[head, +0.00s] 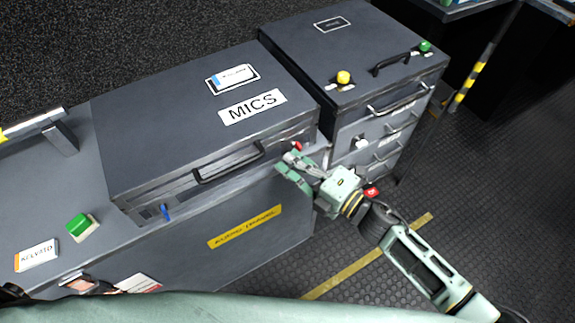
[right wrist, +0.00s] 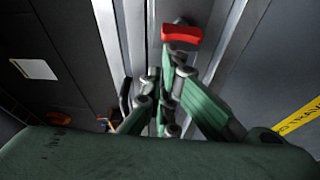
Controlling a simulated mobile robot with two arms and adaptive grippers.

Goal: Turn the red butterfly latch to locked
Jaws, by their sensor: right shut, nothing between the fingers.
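The red butterfly latch (head: 297,146) is at the right end of the front face of the dark MICS case (head: 180,140). In the right wrist view the red latch (right wrist: 182,36) shows as a red bar just beyond my fingers, crosswise in the picture. My right gripper (head: 284,162) is at that front right corner, just below the latch. It is shut with nothing held. In the right wrist view its fingers (right wrist: 167,75) point toward the latch; contact cannot be told. My left gripper is not in view.
A blue latch (head: 165,212) is at the case's left end, with a carry handle (head: 228,163) between. A drawer cabinet (head: 350,50) with yellow (head: 343,77) and green (head: 425,46) knobs stands right. A green button (head: 79,226) is left. Floor at right is clear.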

